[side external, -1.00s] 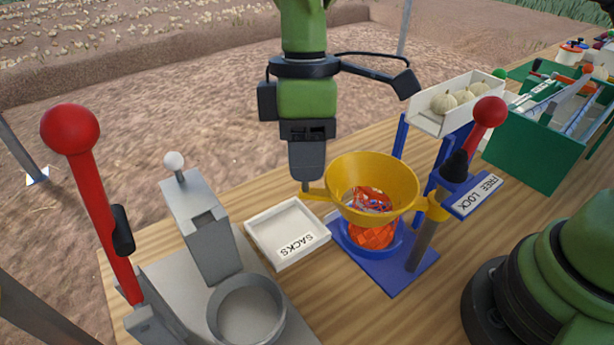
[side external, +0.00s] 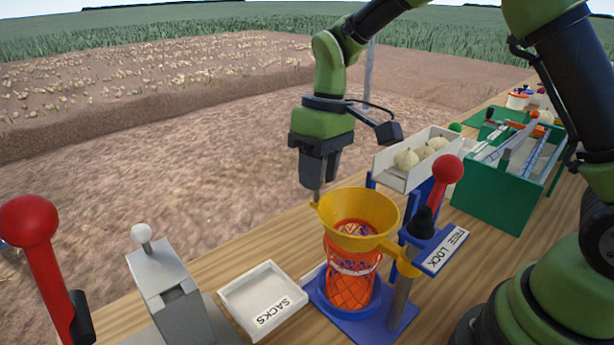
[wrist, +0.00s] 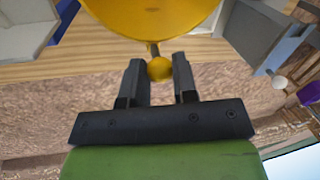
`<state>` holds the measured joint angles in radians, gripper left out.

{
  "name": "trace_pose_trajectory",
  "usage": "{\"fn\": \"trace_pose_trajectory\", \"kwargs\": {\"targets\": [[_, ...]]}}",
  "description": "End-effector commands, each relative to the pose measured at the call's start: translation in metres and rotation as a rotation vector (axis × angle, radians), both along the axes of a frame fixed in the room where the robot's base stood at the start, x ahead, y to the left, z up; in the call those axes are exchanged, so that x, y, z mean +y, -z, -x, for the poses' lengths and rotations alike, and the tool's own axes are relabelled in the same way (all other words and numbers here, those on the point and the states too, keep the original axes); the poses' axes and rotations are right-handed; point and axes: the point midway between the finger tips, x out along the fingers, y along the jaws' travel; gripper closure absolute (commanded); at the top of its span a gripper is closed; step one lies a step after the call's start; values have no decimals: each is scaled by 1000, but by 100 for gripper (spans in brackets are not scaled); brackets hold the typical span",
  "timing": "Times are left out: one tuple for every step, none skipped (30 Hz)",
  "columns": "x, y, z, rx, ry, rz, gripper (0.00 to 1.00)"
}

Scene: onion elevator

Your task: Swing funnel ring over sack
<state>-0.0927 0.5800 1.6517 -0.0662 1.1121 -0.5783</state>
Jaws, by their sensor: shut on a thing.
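My gripper (side external: 317,196) is at the funnel's back-left edge, shut on the ring's handle knob. In the wrist view the yellow knob (wrist: 160,69) lies between my two fingers, with the funnel (wrist: 150,18) just beyond. The side view does not show exactly how well the ring and sack mouth line up.
A red-knobbed lever (side external: 446,170) and a FREE LOCK plate (side external: 443,252) stand right of the funnel. A white SACKS tray (side external: 235,300) lies left. A trough of onions (side external: 393,176) is behind, a green crate (side external: 490,200) farther right. A grey device (side external: 165,290) is front left.

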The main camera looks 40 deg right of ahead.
Motion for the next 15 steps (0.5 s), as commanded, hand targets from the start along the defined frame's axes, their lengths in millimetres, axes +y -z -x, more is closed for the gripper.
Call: {"fn": "trace_pose_trajectory", "kwargs": {"targets": [[-2, -1, 0, 0, 15, -2, 100], [-3, -1, 0, 0, 23, -2, 100], [-5, -1, 0, 0, 30, -2, 100], [-5, -1, 0, 0, 35, -2, 100], [-6, -1, 0, 0, 39, -2, 100], [-6, -1, 0, 0, 44, -2, 100], [-7, -1, 0, 0, 46, -2, 100], [-7, -1, 0, 0, 48, -2, 100], [-8, -1, 0, 0, 50, -2, 100], [-8, -1, 0, 0, 50, -1, 100], [-8, -1, 0, 0, 51, -1, 100], [-8, -1, 0, 0, 51, -1, 100], [-9, -1, 0, 0, 51, 0, 100], [-9, -1, 0, 0, 51, 0, 100], [-9, -1, 0, 0, 51, 1, 100]]}}
